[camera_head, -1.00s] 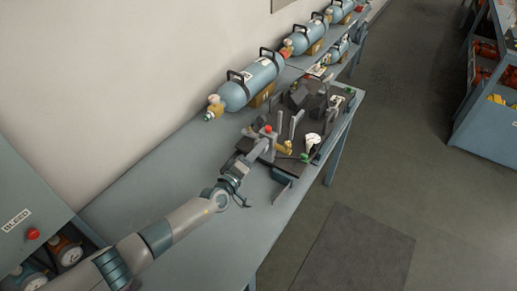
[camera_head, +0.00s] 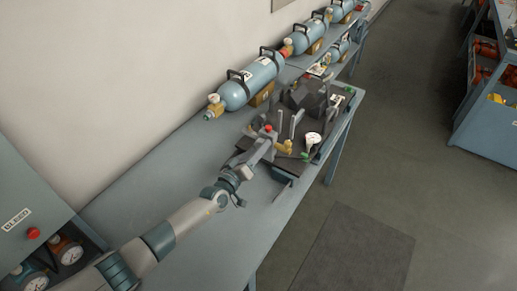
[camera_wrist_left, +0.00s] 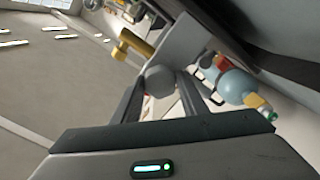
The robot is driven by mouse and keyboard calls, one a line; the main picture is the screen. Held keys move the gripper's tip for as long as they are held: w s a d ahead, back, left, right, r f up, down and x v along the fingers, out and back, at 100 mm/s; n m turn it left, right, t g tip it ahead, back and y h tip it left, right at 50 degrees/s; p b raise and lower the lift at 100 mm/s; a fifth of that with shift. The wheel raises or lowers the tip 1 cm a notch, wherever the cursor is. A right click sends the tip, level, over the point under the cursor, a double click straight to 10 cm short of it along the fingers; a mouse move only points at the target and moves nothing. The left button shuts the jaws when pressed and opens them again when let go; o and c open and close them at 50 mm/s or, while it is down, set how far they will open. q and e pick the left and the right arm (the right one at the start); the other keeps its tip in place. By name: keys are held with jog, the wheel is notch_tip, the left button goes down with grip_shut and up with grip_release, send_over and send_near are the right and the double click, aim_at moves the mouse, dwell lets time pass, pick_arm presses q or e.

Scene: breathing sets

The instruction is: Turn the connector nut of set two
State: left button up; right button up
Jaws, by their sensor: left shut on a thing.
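My left gripper (camera_head: 268,141) reaches over the near end of a dark mat (camera_head: 250,143) on the bench. In the left wrist view my left gripper (camera_wrist_left: 160,92) has its fingers on either side of a rounded grey part (camera_wrist_left: 160,76) and is shut on it. I cannot tell for sure that this is the connector nut. A brass fitting (camera_wrist_left: 135,42) sticks out just beyond it, and brass also shows beside the gripper in the head view (camera_head: 285,147). A red knob (camera_head: 268,128) sits by the fingers. A white round gauge (camera_head: 312,139) stands to the right. My right gripper is not in view.
Several blue cylinders (camera_head: 253,82) with black handles lie along the wall behind the mat. Dark blocks (camera_head: 308,96) stand on the mat's far part. The near bench top (camera_head: 165,175) is clear. A cabinet marked BLEED (camera_head: 20,215) stands at left.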

pick_arm(q)
jog(key=o, duration=1)
jog(key=shift+o, duration=0.2)
jog(key=shift+s+f, duration=0.1)
jog(key=b+v, duration=0.2)
jog(key=v, duration=1.5)
jog(key=shift+a+b, duration=0.15)
jog(key=shift+b, duration=0.2)
